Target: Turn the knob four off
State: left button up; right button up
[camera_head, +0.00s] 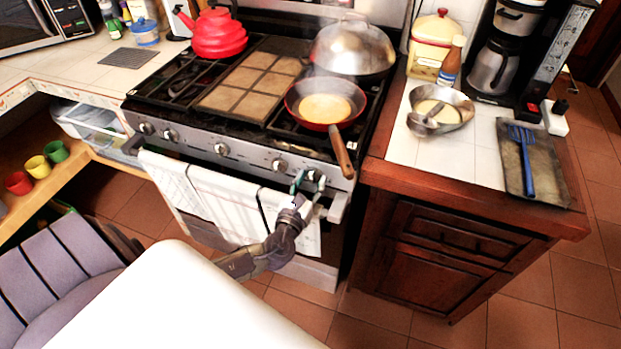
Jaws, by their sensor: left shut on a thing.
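The stove's front panel has a row of several round silver knobs, such as the far left knob (146,128), the middle knob (221,149) and the second knob from the right (281,165). My left gripper (308,182) is at the right end of the panel, shut on the rightmost knob (316,176). The fingers partly cover this knob, so its turn angle cannot be read. No knob number is legible. My right gripper is not in view.
A red pan (326,105) with a pancake sits on the front right burner; its wooden handle (342,152) overhangs the panel near my gripper. Towels (225,208) hang on the oven handle below. A red kettle (213,34) and domed lid (352,48) stand at the back.

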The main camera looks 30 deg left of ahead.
pick_arm(q)
jog(key=shift+f+m, duration=0.1)
jog(key=shift+m, duration=0.4)
jog(key=o, duration=1.2)
jog(key=shift+c, duration=0.2)
jog(key=v, duration=1.2)
jog(key=s+a+f+n+g, duration=0.1)
jog(key=s+f+n+g, duration=0.35)
jog(key=f, duration=0.55)
jog(key=s+a+f+n+g, duration=0.25)
jog(key=s+f+n, duration=0.2)
jog(key=f, duration=0.55)
jog(key=s+a+f+n+g, duration=0.1)
jog(key=s+f+n+g, duration=0.3)
jog(key=f, duration=0.6)
jog(key=s+d+f+n+g+h, duration=0.2)
jog(key=s+d+f+n, duration=0.3)
jog(key=s+f+n, duration=0.2)
jog(key=s+d+f+n+g+h, duration=0.2)
jog(key=s+d+f+n, duration=0.3)
jog(key=s+n, duration=0.6)
jog(key=shift+s+d+f+g, duration=0.25)
jog(key=shift+s+f+g, duration=0.45)
jog(key=shift+f, duration=0.2)
